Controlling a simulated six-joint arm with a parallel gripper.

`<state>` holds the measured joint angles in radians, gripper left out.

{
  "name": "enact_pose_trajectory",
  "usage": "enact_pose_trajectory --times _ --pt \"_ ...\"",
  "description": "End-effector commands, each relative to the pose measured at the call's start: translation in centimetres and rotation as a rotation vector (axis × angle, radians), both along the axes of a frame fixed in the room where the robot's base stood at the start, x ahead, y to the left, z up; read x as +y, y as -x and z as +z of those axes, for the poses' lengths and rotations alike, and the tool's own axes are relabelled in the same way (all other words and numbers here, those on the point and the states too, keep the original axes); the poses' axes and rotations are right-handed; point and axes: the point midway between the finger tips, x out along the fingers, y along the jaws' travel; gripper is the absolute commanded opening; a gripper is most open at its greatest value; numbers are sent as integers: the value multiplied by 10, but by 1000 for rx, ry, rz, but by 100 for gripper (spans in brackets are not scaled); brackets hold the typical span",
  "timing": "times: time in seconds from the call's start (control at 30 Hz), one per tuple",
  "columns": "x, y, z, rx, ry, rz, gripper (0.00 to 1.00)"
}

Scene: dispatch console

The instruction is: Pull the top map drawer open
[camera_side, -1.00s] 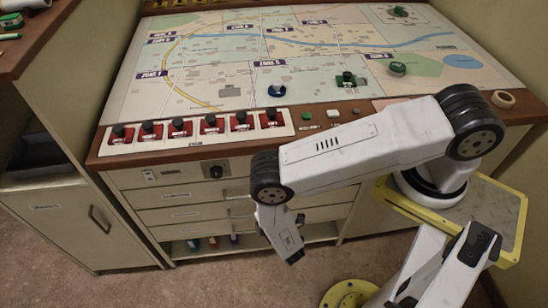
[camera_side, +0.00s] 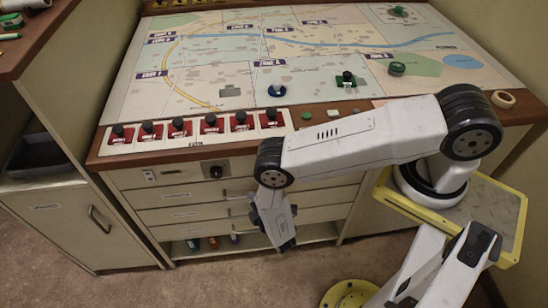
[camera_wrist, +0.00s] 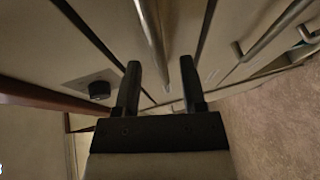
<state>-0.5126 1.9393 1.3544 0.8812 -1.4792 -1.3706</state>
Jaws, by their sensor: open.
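The top map drawer (camera_side: 170,197) is the upper pale drawer front below the knob panel, and it looks shut in the side view. Its bar handle (camera_wrist: 150,35) shows in the wrist view, running down the picture toward the gap between my fingers. My gripper (camera_wrist: 160,75) is open and empty, with one dark finger on each side of the handle's line. I cannot tell whether the bar is between the fingertips in depth. In the side view my gripper (camera_side: 286,240) hangs in front of the drawers, and my wrist hides part of their right side.
A round black knob (camera_side: 215,172) sits on the panel above the drawers; it also shows in the wrist view (camera_wrist: 98,89). A lower drawer's handle (camera_wrist: 272,32) is to the right in the wrist view. An open shelf (camera_side: 185,253) lies below. The floor in front is clear.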

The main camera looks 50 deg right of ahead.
Motion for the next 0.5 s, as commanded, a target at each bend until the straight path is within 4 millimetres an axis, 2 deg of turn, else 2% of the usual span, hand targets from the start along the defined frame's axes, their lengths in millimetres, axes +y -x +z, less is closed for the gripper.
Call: enact_pose_trajectory --times 0.23,0.5 --pt "-9 -21 -5 0 -1 -1 53" --pt "-11 -27 -6 1 1 0 53"
